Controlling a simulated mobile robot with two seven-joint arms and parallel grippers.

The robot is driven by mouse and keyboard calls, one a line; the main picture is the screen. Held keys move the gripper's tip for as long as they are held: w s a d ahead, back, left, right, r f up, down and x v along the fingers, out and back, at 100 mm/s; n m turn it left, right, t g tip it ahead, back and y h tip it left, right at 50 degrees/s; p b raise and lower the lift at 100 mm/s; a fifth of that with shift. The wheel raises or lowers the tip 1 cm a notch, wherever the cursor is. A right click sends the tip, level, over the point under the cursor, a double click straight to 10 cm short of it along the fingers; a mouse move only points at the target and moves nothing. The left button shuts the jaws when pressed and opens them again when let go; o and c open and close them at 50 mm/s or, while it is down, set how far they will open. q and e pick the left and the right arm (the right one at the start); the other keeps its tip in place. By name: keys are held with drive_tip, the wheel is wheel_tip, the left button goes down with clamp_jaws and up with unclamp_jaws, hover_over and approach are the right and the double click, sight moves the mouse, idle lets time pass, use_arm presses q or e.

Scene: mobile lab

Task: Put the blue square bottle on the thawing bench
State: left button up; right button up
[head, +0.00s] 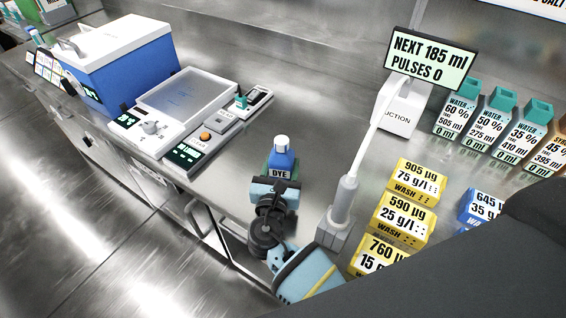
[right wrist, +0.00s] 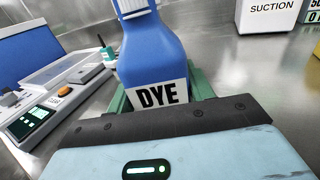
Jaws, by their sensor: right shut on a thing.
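The blue square bottle (head: 281,161) has a white cap and a white DYE label. It stands upright in my right gripper (head: 277,185), near the front edge of the steel bench (head: 330,130). In the right wrist view, the bottle (right wrist: 153,52) fills the middle, with green fingers on both sides of it. The gripper is shut on it. The bottle's base is hidden, so I cannot tell whether it touches the bench. No thing in view is clearly marked as the thawing bench. My left gripper is not in view.
Left of the bottle are a device with a clear flat top (head: 187,103) and a blue box with a white lid (head: 118,60). To the right are a suction unit (head: 398,112), a grey upright handle (head: 342,205), yellow wash boxes (head: 403,217) and several water bottles (head: 495,118). Bare steel lies behind the bottle.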

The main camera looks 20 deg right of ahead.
drive_tip(key=shift+a+r, duration=0.2)
drive_tip(key=shift+s+f, duration=0.1)
drive_tip(key=shift+f, duration=0.05)
drive_tip(key=o, duration=0.7)
drive_tip(key=shift+f, duration=0.15)
drive_tip(key=o, duration=0.5)
